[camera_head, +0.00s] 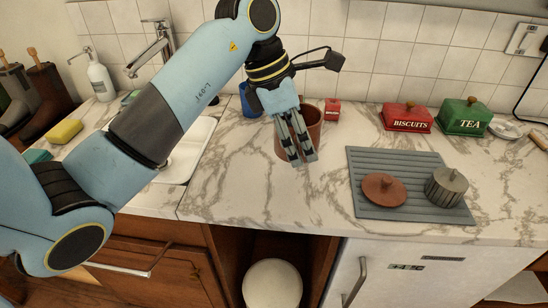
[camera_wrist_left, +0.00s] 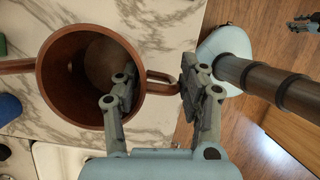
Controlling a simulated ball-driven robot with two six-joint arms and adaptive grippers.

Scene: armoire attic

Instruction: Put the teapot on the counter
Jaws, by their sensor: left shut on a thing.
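The reddish-brown teapot (camera_head: 314,116) is upright without its lid at the middle of the marble counter (camera_head: 240,190), partly hidden behind my left gripper (camera_head: 303,158). The left wrist view looks down into the open teapot (camera_wrist_left: 60,85), with its spout at the left and its loop handle at the right. My left gripper (camera_wrist_left: 155,85) is shut on the handle, one finger on each side.
A grey ribbed mat (camera_head: 362,208) to the right holds a reddish-brown lid (camera_head: 384,190) and a grey ridged lidded pot (camera_head: 446,187). Red biscuits (camera_head: 408,117) and green tea (camera_head: 464,117) boxes stand behind it. A blue cup (camera_head: 248,101) is close left, beside the sink (camera_head: 190,155). The front counter is clear.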

